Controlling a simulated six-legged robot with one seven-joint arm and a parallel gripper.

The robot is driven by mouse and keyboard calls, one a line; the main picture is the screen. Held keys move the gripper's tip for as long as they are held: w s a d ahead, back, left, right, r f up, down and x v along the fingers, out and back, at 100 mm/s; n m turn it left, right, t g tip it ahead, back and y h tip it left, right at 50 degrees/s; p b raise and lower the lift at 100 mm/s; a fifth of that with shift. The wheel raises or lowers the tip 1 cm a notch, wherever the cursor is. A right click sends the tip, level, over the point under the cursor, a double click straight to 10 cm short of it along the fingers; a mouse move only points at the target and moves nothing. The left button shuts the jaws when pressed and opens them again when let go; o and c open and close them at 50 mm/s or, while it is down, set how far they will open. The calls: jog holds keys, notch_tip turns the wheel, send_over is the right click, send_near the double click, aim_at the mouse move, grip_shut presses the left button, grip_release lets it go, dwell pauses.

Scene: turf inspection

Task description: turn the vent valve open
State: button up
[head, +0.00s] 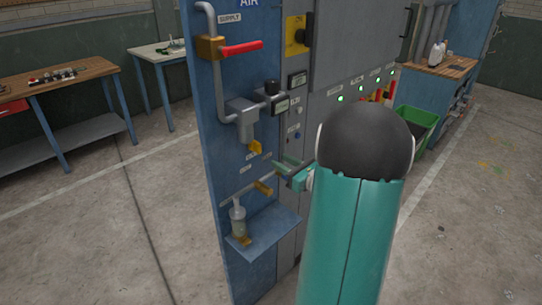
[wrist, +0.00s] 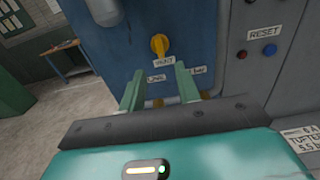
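The vent valve's small yellow handle (wrist: 159,45) is on the blue air panel, just above a label that reads like VENT. In the wrist view its narrower end points down. It also shows in the head view (head: 255,148), below the grey regulator. My gripper (wrist: 159,69) is open, with two green fingers pointing at the panel. The fingertips lie below the handle in the wrist view, with the handle between their lines. Nothing is between the fingers. In the head view my gripper (head: 281,165) is right of and below the handle, partly hidden by my arm.
A red supply lever (head: 240,48) lies horizontal above. A lower yellow fitting (head: 263,187) sits on a pipe, above a small blue shelf (head: 265,240). A grey cabinet with a blue button (wrist: 270,49) and a red one stands right. Open floor lies left.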

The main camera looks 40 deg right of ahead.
jog(key=shift+s, duration=2.4)
jog(key=w+a+r+n+g+y, duration=0.15)
jog(key=a+n+g+y, duration=0.3)
jog(key=a+n, duration=0.65)
jog(key=a+r+n+g+y, duration=0.2)
jog(key=a+n+g+y, duration=0.25)
jog(key=a, duration=1.15)
jog(key=s+a+r+n+g+h, duration=0.2)
jog(key=s+a+n+h, duration=0.7)
jog(key=n, duration=1.1)
jog(key=shift+s+a+r+g+h, duration=0.35)
jog(key=shift+s+g, duration=0.35)
jog(key=shift+s, duration=0.55)
